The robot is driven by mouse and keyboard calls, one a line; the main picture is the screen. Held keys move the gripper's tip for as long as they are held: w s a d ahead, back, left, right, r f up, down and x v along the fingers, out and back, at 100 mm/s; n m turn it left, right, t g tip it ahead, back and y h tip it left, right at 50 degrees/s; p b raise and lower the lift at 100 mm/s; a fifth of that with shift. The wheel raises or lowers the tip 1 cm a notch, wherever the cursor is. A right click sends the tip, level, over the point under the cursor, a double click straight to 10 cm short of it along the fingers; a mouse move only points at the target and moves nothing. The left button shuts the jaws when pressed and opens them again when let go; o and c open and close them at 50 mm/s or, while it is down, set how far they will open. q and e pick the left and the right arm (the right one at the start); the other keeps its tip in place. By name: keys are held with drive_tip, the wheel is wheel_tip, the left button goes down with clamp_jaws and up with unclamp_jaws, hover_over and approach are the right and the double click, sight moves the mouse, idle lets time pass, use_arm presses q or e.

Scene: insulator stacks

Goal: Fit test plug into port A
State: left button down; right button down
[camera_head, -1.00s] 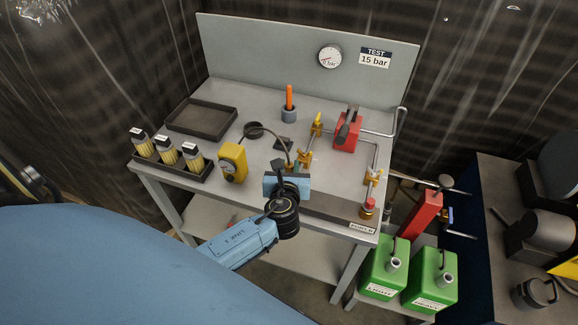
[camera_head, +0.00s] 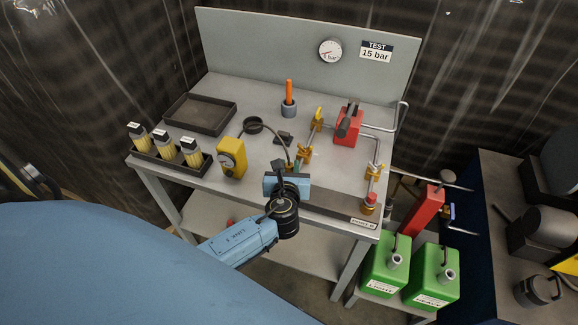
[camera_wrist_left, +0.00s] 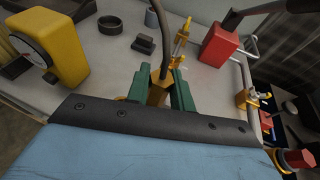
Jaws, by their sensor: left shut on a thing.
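My left gripper (camera_head: 292,168) is at the front middle of the bench, close to the brass pipe fittings (camera_head: 304,158). In the left wrist view its green fingers (camera_wrist_left: 165,92) are shut on a brass piece with a dark hose rising from it, which looks like the test plug (camera_wrist_left: 157,94). The plug's lower end is hidden by the gripper body, so I cannot tell whether it sits in a port. A red-capped brass fitting (camera_head: 369,203) stands at the bench's right front. A front-edge label (camera_head: 363,223) is too small to read surely. My right gripper is not in view.
A yellow instrument (camera_head: 232,158) and a tray of yellow-filled jars (camera_head: 163,152) stand left of my gripper. Behind are an empty dark tray (camera_head: 201,114), an orange-handled tool in a cup (camera_head: 289,100) and a red lever unit (camera_head: 348,126). Green canisters (camera_head: 386,265) stand lower right.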

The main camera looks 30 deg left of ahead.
use_arm(q)
drive_tip(key=shift+f, duration=0.35)
drive_tip(key=c, duration=1.1)
unclamp_jaws()
drive_tip(key=shift+c, duration=0.2)
drive_tip(key=v, duration=1.3)
drive_tip(key=shift+s+d, duration=0.15)
